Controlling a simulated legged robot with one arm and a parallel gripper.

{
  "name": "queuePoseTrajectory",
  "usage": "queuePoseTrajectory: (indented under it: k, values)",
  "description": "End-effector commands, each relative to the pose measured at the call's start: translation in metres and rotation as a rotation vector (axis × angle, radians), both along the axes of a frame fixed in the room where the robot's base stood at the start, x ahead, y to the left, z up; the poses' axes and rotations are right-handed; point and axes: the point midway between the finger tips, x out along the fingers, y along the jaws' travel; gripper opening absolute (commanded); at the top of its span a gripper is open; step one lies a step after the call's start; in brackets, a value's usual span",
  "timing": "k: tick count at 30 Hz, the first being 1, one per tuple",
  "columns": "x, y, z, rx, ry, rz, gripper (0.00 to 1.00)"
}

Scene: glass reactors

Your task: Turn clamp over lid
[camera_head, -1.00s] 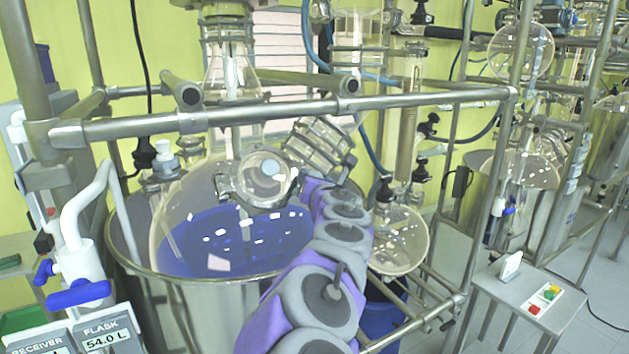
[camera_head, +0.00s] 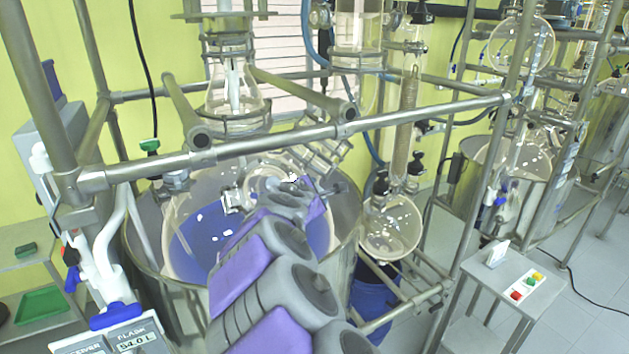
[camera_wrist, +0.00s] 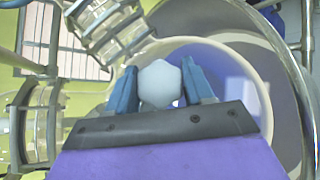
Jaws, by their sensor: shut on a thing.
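In the wrist view my gripper (camera_wrist: 160,78) has its two blue fingers on either side of a pale, faceted knob (camera_wrist: 159,85), and is shut on it. The knob seems to belong to the clamp, but its link to the clamp is hidden. A pale oval rim (camera_wrist: 258,92) curves behind it. In the head view my purple and grey arm reaches to the neck of the large round flask (camera_head: 185,215) with blue liquid. A metal clamp part (camera_head: 232,200) shows left of the arm's end. The arm hides my fingers and much of the lid there.
A steel rail (camera_head: 270,138) crosses just above the arm. A glass side fitting (camera_wrist: 110,25) is close to the fingers at the upper left. A steel vessel (camera_head: 345,250) surrounds the flask. A small table (camera_head: 510,275) with coloured buttons stands at the right.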

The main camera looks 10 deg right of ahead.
Motion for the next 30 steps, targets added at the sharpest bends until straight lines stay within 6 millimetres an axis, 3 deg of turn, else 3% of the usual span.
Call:
queuePoseTrajectory:
  k: [9, 27, 28, 30]
  values:
    - [0.0002, 0.0015, 0.0030, 0.110, 0.030, -0.090, 0.21]
    - [-0.0001, 0.0003, 0.0007, 0.136, 0.040, -0.117, 0.21]
    - [-0.0001, 0.0003, 0.0008, 0.136, 0.041, -0.117, 0.52]
    - [-0.0003, 0.0001, 0.0006, 0.135, 0.041, -0.118, 0.59]
